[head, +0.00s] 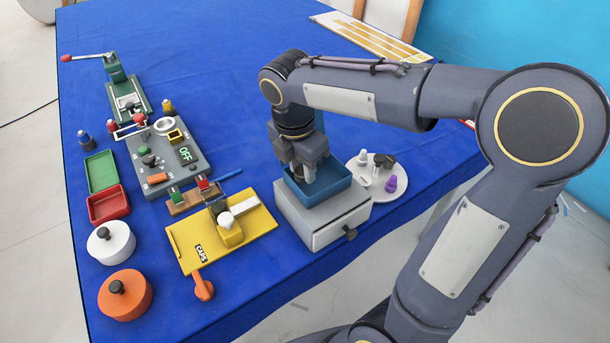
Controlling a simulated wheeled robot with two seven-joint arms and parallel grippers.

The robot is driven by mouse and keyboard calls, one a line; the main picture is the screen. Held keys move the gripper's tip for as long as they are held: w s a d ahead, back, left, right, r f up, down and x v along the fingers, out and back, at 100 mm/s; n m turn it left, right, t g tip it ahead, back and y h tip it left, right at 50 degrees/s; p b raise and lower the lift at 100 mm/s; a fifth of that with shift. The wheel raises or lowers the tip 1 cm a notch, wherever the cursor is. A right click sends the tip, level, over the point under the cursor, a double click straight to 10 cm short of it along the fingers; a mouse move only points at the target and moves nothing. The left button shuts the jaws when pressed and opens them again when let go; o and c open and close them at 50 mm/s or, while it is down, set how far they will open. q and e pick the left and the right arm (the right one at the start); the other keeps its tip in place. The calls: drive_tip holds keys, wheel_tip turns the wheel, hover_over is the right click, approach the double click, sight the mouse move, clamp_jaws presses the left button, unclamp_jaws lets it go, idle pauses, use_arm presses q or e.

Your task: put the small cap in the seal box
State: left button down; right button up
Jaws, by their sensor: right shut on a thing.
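My right gripper (304,172) points down into an open blue box (330,190) that sits on top of a grey drawer unit (325,230). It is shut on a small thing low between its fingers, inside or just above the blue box. The fingers and the box walls hide most of that thing, so I cannot tell whether it is the small cap. No box shows a readable seal label; the blue box, a red tray (108,214) and a green tray (101,159) are the open containers. My left gripper is not in view.
A round plate (366,190) with white, dark and purple pieces stands right of the drawer. A yellow board (190,258), a grey OFF panel (163,160), a green press (128,98), and white (111,251) and orange (126,302) lidded pots are left.

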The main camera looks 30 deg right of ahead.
sight(305, 189)
drive_tip(key=f, duration=0.2)
drive_tip(key=d+f, duration=0.1)
drive_tip(key=shift+w+f, duration=0.2)
drive_tip(key=shift+f, duration=0.5)
drive_tip(key=shift+f, duration=0.15)
drive_tip(key=o, duration=0.9)
drive_tip(key=shift+o, duration=0.2)
